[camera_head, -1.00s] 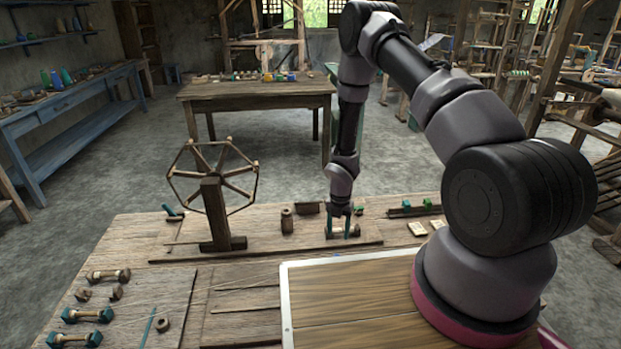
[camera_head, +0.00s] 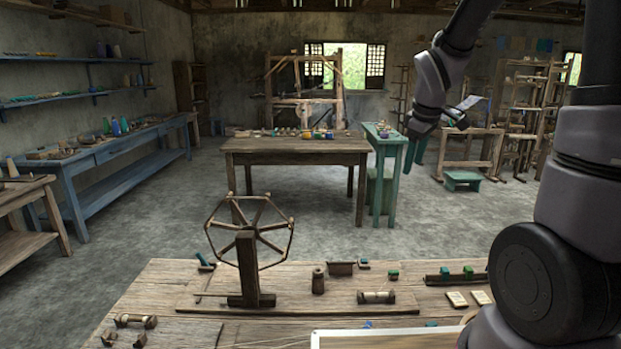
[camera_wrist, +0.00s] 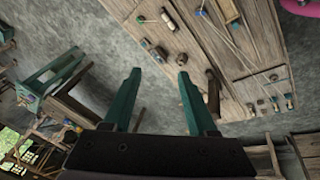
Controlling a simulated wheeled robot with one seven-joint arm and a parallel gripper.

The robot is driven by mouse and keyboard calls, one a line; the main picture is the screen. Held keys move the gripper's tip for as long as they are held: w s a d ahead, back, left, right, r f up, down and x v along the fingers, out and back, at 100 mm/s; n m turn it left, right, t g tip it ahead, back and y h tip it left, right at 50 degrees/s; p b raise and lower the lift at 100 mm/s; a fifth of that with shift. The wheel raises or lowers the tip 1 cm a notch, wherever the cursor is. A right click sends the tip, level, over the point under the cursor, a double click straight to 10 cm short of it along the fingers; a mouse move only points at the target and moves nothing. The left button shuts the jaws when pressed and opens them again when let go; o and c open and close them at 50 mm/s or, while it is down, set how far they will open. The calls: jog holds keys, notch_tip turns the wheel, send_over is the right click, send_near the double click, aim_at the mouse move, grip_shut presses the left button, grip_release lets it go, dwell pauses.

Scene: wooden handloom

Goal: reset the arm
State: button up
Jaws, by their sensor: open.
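My arm is raised at the right of the head view, bent upward. My gripper (camera_head: 415,152) hangs in the air to the right of the wooden table, well above the workbench, with its teal fingers pointing down. In the wrist view my gripper (camera_wrist: 158,75) shows two teal fingers spread apart with nothing between them. The workbench (camera_wrist: 215,60) lies beyond the fingers in that view. A bobbin (camera_head: 376,297) lies on the board on the workbench (camera_head: 330,283), clear of my gripper.
A spoked wooden wheel (camera_head: 248,240) stands on the workbench. A wooden table (camera_head: 295,147) and a green stand (camera_head: 384,140) are behind it. A blue bench (camera_head: 100,150) runs along the left wall. The floor between is open.

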jog(key=s+r+m+t+y, duration=0.1)
jog(key=s+r+m, duration=0.5)
jog(key=s, duration=0.3)
jog(key=s+r+m+t+y, duration=0.1)
jog(key=s+r+m+t, duration=0.1)
jog(key=s+r+m, duration=0.5)
jog(key=s+a, duration=0.1)
jog(key=s, duration=0.2)
jog(key=shift+s+r, duration=0.15)
jog(key=shift+r, duration=0.25)
